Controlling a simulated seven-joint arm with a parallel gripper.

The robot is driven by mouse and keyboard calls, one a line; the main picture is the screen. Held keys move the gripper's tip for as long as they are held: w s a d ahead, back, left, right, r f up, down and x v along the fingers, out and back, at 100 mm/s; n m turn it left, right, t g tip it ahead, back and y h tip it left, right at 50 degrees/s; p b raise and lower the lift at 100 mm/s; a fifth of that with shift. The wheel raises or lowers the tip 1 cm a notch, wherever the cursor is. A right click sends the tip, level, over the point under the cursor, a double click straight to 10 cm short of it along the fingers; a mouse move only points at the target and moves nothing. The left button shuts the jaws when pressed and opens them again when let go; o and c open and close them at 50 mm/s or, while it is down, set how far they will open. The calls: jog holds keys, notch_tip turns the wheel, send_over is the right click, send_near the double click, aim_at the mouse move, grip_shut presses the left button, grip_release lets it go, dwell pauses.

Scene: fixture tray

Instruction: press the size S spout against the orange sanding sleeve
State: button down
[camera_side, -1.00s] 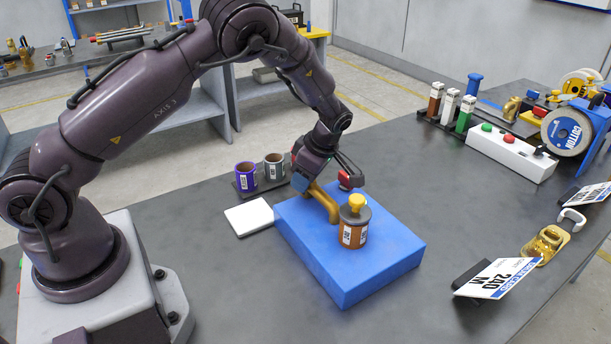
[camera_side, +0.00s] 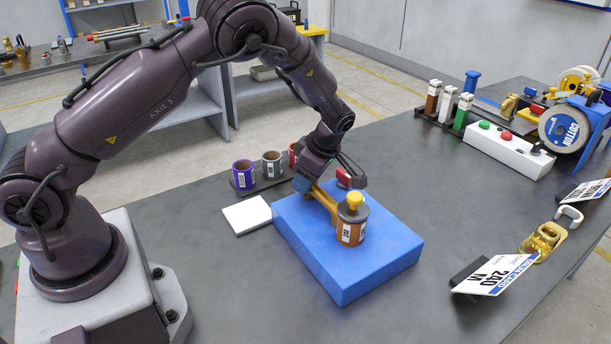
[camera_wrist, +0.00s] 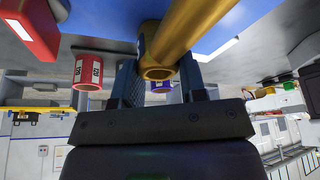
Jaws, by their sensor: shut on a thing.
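My gripper (camera_side: 314,190) is shut on a brass spout (camera_side: 326,203), a bent gold tube. In the wrist view the spout (camera_wrist: 185,40) sits between the dark blue fingers, its open end facing the camera. No size mark on it can be read. The orange sanding sleeve (camera_side: 351,235) stands upright on the blue block (camera_side: 345,285), with a grey cap and yellow knob (camera_side: 354,199) on top. The spout's far end is just left of the sleeve, partly behind it. I cannot tell whether they touch.
A rack with purple (camera_side: 243,174), grey (camera_side: 271,165) and red (camera_side: 294,152) sleeves stands behind the block. A white pad (camera_side: 247,215) lies left of it. Another gold part (camera_side: 543,240) and an M sign (camera_side: 496,275) are at right. The table between is clear.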

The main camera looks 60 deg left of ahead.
jog(key=shift+d, duration=0.95)
jog(key=shift+a, duration=0.2)
dwell(1.0)
dwell(3.4)
jog(key=c, duration=1.2)
grip_release()
grip_shut()
jog(key=shift+a, duration=1.9)
notch_tip(320, 180, up, 7)
